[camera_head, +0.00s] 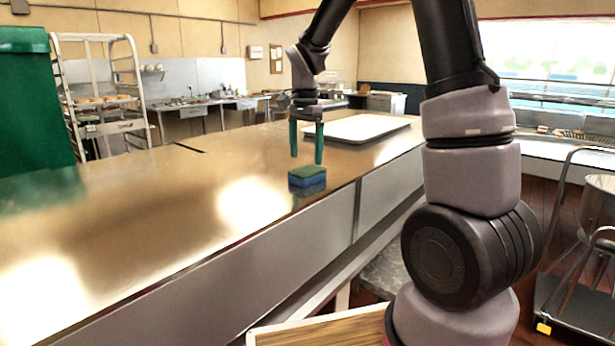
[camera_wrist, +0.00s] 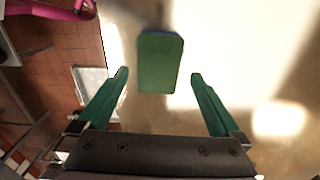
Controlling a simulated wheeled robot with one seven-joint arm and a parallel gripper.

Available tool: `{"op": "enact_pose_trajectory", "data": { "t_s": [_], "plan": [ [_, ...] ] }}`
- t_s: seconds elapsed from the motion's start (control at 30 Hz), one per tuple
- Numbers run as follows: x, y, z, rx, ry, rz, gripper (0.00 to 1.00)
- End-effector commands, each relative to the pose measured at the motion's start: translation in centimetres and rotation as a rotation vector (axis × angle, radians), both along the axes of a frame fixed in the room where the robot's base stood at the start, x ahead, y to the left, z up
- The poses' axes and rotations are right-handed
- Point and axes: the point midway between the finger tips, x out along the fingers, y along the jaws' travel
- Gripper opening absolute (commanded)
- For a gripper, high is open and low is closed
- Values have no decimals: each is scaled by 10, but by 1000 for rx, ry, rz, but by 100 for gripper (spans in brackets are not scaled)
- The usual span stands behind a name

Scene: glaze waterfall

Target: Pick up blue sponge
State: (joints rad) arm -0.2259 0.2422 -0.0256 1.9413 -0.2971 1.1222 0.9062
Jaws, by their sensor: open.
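The blue sponge (camera_head: 307,179) lies flat on the shiny metal counter (camera_head: 130,215), near its front edge. It has a green top layer over a blue body. In the wrist view its green top (camera_wrist: 160,62) shows ahead of and between my fingertips. My gripper (camera_head: 306,160) points down above the counter, a little behind the sponge in the head view. Its two green fingers are spread, with nothing between them. It also shows in the wrist view (camera_wrist: 158,76), open and apart from the sponge.
A pale tray (camera_head: 357,128) lies on the counter behind my gripper. The counter around the sponge is otherwise clear. A wooden board (camera_head: 320,330) shows below the counter's front edge. A metal cart (camera_head: 575,300) stands at the right and a rack (camera_head: 100,100) at the back left.

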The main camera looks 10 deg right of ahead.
Motion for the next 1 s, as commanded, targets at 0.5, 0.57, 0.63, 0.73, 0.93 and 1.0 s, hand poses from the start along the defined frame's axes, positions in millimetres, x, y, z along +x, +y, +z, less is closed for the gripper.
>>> {"op": "enact_pose_trajectory", "data": {
  "t_s": [0.5, 0.57, 0.63, 0.73, 0.93, 1.0],
  "plan": [
    [-1, -1, -51, 0, 0, 0, 100],
    [-1, -1, -51, 0, 0, 0, 100],
    [-1, -1, -50, 0, 0, 0, 96],
    [-1, -2, -50, 0, 0, 0, 58],
    [-1, -1, -50, 0, 0, 0, 28],
    [-1, -2, -50, 0, 0, 0, 28]
  ]
}}
